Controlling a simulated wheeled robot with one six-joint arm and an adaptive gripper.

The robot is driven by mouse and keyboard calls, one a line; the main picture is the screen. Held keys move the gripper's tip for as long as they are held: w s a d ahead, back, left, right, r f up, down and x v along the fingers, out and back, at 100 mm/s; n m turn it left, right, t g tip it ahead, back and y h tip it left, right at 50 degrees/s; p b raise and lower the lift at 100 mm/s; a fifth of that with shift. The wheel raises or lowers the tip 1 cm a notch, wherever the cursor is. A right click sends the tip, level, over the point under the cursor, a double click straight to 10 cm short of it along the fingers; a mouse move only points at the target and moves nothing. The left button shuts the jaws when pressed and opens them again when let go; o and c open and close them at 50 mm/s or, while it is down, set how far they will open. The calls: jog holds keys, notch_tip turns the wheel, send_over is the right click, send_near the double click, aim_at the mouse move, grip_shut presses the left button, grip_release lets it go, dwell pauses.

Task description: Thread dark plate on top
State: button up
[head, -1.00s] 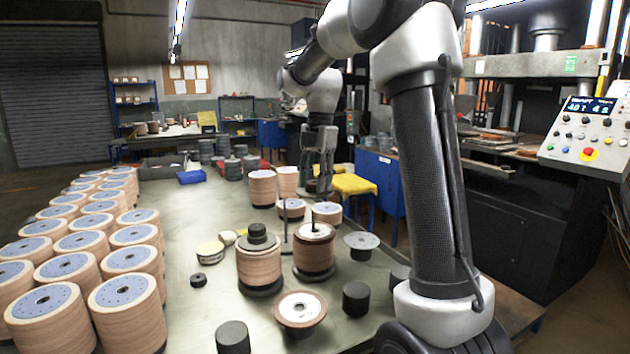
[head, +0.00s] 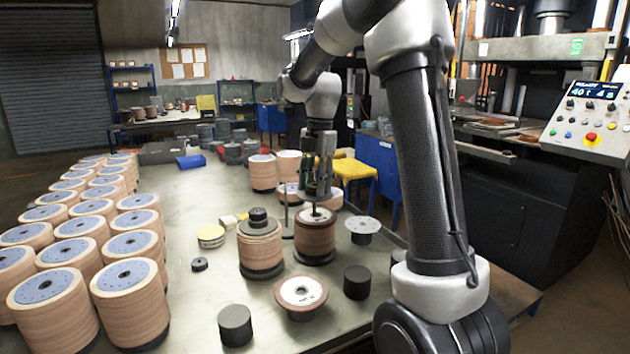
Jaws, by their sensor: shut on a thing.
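A thin post (head: 316,208) rises from the middle of this stack, which has a pale, reddish-rimmed disc on top. The fingers are shut on a small dark thing, apparently the dark plate (head: 317,198). Its outline is largely lost against the fingers, and I cannot tell whether it is around the post or just above it. A second stack (head: 260,248) to the left carries dark round pieces (head: 259,217) on top.
A grey flanged plate (head: 362,227) stands right of the stack. A pale-faced disc (head: 301,291) and dark cylinders (head: 235,325) (head: 357,282) stand in front. Rows of disc stacks (head: 88,252) fill the table's left. A thin stand (head: 287,215) is close to the gripper's left.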

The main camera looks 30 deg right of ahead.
jog(key=shift+f, duration=1.7)
dwell(0.6)
jog(key=shift+f, duration=1.1)
jog(key=o, duration=1.4)
jog(key=r, duration=0.4)
jog(key=d+r, duration=0.1)
jog(key=r, duration=0.7)
jog(key=shift+w+d, duration=0.15)
jog(key=shift+w, duration=0.15)
